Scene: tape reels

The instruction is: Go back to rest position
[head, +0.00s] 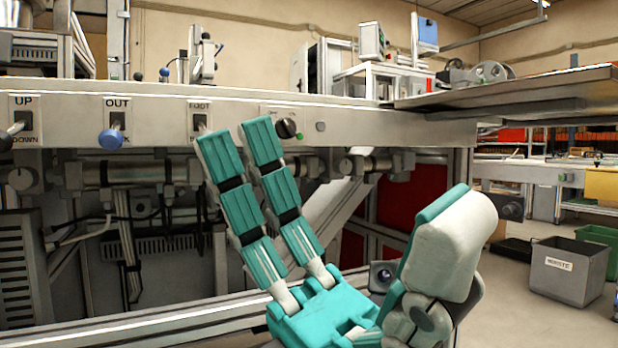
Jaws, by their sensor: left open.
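My left gripper (352,172) stands in the middle of the head view with its fingers pointing up. Two slim teal and pale grey fingers are on the left, and a thicker pale finger is on the right. They are spread wide apart with nothing held between them. The gripper is in front of a grey machine panel (350,116), and its two slim fingers overlap the panel's lower edge in the picture. I cannot tell whether they touch it. My right gripper is not in view.
The panel carries a blue knob (111,139), a black knob (286,128) and several switches. A metal tabletop (520,88) juts out at upper right. A grey waste bin (568,271) stands on the floor at right, beside a green bin (600,239). Some floor there is clear.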

